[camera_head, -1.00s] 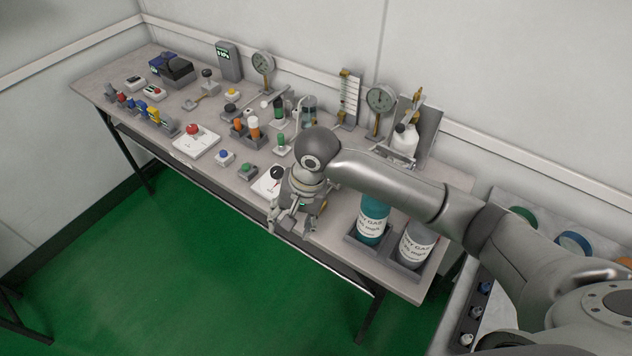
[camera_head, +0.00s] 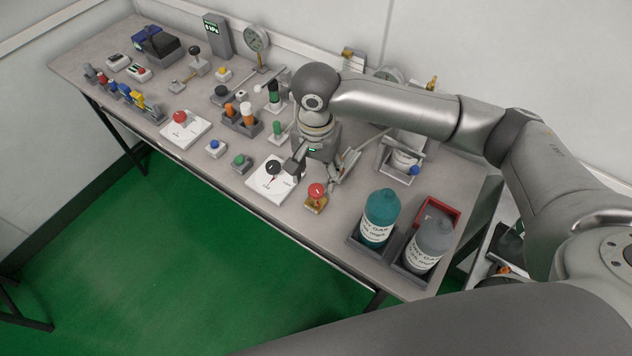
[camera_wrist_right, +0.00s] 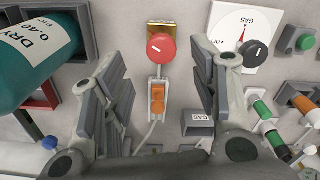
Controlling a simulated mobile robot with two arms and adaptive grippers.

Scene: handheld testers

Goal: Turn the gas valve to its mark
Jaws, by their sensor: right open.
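The gas valve is a black knob (camera_head: 273,167) on a white dial plate (camera_head: 259,187) at the table's front. The right wrist view shows its knob (camera_wrist_right: 255,53) and plate (camera_wrist_right: 222,27), printed "GAS", with a small red mark. My right gripper (camera_head: 314,173) is open and empty, just right of the dial plate, by a red knob (camera_head: 317,190) on a brass base. In the right wrist view the red knob (camera_wrist_right: 161,47) shows between the spread fingers, and the dial lies beyond the right finger. My left gripper is out of view.
A teal gas bottle (camera_head: 381,215) and a grey bottle (camera_head: 430,243) stand in holders to the right. A green button (camera_head: 241,161) and a small green-topped post (camera_head: 277,129) are left of the gripper. An orange switch (camera_wrist_right: 158,97) is behind the red knob.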

